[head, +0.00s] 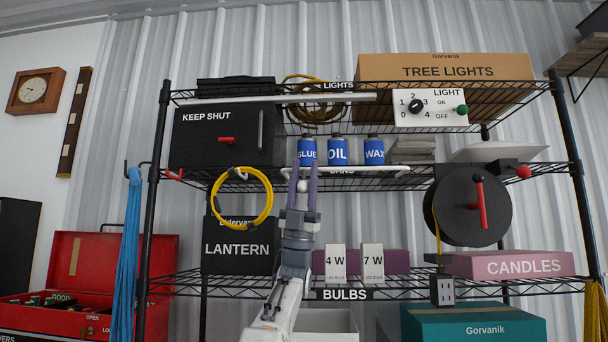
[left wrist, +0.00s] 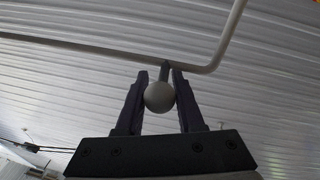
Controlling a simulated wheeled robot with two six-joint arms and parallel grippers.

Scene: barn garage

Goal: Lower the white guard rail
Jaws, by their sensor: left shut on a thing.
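The white guard rail (head: 365,170) runs along the front edge of the middle shelf, before the blue GLUE, OIL and WAX cans. Its bar and bent end also show in the left wrist view (left wrist: 110,51). My left gripper (head: 303,178) reaches up from below and is shut on the knob, with one finger on each side. The rail stands raised across the lower part of the cans. My right gripper is not in view.
A yellow cable loop (head: 241,229) hangs left of my left arm, before the LANTERN box (head: 238,250). Bulb boxes (head: 372,262) stand to its right on the lower shelf. A black reel (head: 470,207) with a red handle is at the right.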

